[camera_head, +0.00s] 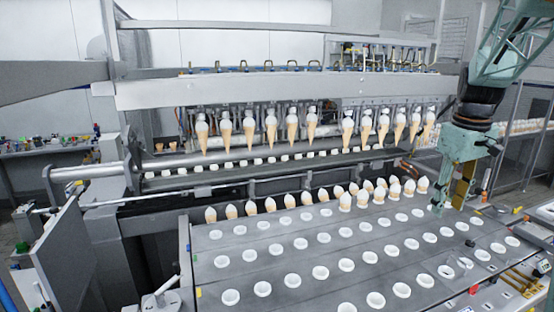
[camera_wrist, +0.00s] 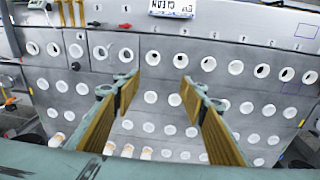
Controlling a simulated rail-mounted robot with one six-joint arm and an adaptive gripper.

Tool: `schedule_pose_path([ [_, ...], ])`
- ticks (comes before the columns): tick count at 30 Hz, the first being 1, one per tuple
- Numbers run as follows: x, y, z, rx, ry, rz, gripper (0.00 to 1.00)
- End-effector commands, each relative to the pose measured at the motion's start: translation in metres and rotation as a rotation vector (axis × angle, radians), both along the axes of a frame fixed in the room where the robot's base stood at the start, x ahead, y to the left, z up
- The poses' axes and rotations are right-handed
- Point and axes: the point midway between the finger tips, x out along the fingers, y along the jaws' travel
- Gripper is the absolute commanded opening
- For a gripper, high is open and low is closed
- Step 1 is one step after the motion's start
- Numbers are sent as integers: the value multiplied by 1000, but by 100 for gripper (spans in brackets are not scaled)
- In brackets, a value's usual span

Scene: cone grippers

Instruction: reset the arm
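My arm (camera_head: 510,45) is teal and comes down at the right side of the head view. My gripper (camera_head: 450,198) hangs at the right end of the grey slotted plate (camera_head: 215,240). It points downward. In the wrist view my gripper (camera_wrist: 160,88) has its two yellow-padded fingers spread apart, with nothing between them. Below and beyond them lies the plate with its rows of round white-rimmed holes. I cannot tell the exact height of the fingertips over the plate.
A row of filled cones (camera_head: 270,130) hangs from the machine's overhead bar (camera_head: 250,90). More cones (camera_head: 300,198) stand in the plate's back rows. Yellow-handled tools (camera_head: 520,283) lie at the right front. The front rows of holes hold no cones.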

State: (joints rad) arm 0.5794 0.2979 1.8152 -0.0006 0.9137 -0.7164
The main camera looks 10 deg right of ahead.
Motion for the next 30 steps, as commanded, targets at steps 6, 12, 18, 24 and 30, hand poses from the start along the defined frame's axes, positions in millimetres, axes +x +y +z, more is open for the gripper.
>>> schedule_pose_path([
  [6, -13, 47, 21, -5, -22, -7, 39],
  [12, -29, 87, 37, -6, -40, -16, 39],
  [18, -47, 126, 49, -7, -58, -27, 39],
  [24, -68, 162, 60, -5, -77, -36, 39],
  [30, -92, 197, 67, -2, -96, -44, 39],
])
